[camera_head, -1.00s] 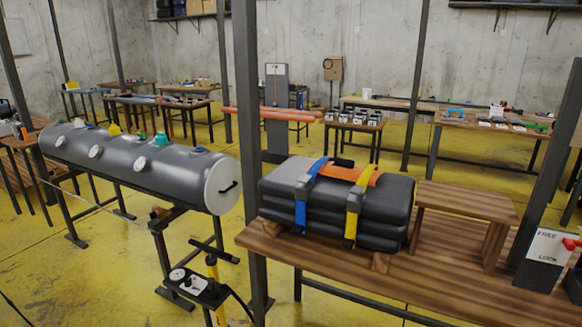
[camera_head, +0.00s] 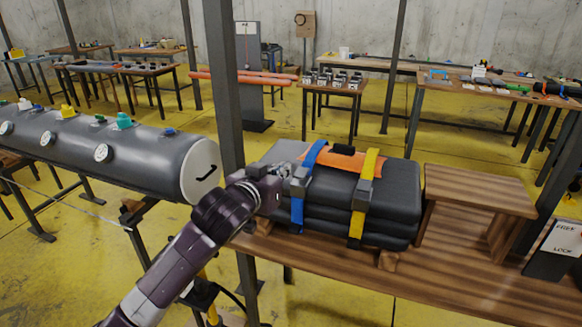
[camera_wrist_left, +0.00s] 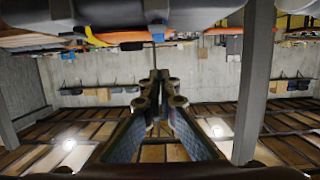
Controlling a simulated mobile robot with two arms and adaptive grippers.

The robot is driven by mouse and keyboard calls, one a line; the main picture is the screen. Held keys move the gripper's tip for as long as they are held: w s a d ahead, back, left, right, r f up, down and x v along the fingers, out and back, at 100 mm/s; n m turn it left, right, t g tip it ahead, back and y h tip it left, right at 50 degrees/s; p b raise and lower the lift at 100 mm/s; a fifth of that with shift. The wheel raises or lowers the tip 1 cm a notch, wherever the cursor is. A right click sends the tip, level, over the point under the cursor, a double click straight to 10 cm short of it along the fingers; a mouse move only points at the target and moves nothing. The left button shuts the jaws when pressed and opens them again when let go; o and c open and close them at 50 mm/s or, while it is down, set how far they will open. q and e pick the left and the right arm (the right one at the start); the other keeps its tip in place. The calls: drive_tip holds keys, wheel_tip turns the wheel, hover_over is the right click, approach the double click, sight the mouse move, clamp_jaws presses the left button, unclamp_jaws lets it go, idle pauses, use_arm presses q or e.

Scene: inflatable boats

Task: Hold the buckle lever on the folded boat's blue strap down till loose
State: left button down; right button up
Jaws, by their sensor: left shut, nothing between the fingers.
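The folded boat (camera_head: 390,205) is a dark stacked bundle on the wooden bench. A blue strap (camera_head: 315,153) and a yellow strap (camera_head: 369,165) wrap around it. The blue strap carries a grey buckle (camera_head: 300,179) at its upper front edge; its lever is too small to tell apart. My left gripper (camera_head: 284,172) is just left of this buckle, and I cannot tell whether it touches. In the left wrist view its fingers (camera_wrist_left: 157,76) are together and empty, with the boat's underside and straps along the top. My right gripper is not in view.
An orange piece (camera_head: 330,162) lies on the boat. A small wooden stand (camera_head: 480,190) is to its right, on the bench (camera_head: 450,270). A dark post (camera_head: 222,90) rises at the left, near my arm.

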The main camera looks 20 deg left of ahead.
use_arm(q)
drive_tip(key=p, duration=0.3)
hover_over(298, 178)
drive_tip(key=s, duration=0.1)
wheel_tip(298, 178, down, 3)
wheel_tip(298, 178, down, 4)
drive_tip(key=shift+s+r, duration=0.15)
drive_tip(key=shift+r, duration=0.05)
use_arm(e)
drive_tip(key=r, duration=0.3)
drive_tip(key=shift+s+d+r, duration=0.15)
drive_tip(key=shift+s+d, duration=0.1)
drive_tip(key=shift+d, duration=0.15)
